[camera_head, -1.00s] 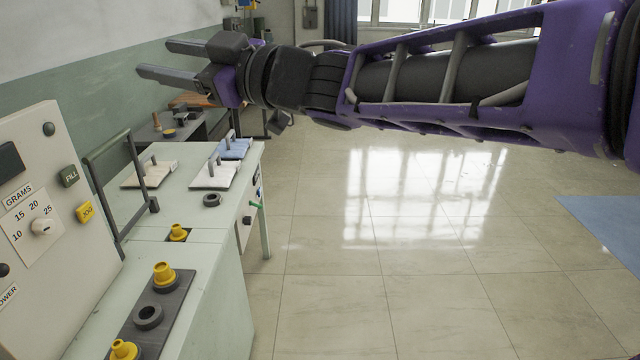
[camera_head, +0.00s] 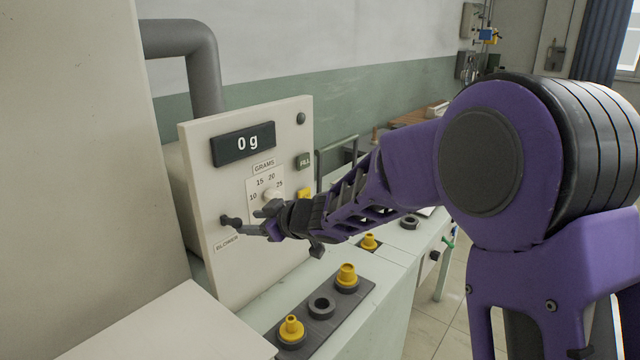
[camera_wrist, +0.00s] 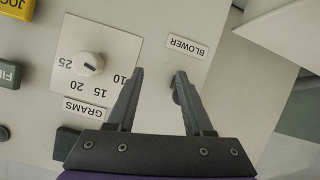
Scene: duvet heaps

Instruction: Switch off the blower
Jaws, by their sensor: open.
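The blower switch (camera_head: 230,221) is a small black knob or lever low on the left of the pale control panel (camera_head: 205,165), just above the BLOWER label (camera_head: 227,243). My gripper (camera_head: 249,221) is open and empty, close in front of the panel beside the switch. In the wrist view my gripper (camera_wrist: 160,76) has its two fingers spread toward the panel, with the BLOWER label (camera_wrist: 188,46) beyond the right fingertip. A dark part of the switch (camera_wrist: 176,96) shows beside the right finger, which hides much of it. I cannot tell whether they touch.
The white GRAMS dial (camera_wrist: 88,64) is left of my fingers in the wrist view. The FILL button (camera_head: 303,160) and yellow JOG button (camera_head: 304,194) are on the panel's right. A display (camera_head: 243,144) reads 0 g. Yellow nozzles (camera_head: 291,330) stand on the bench below.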

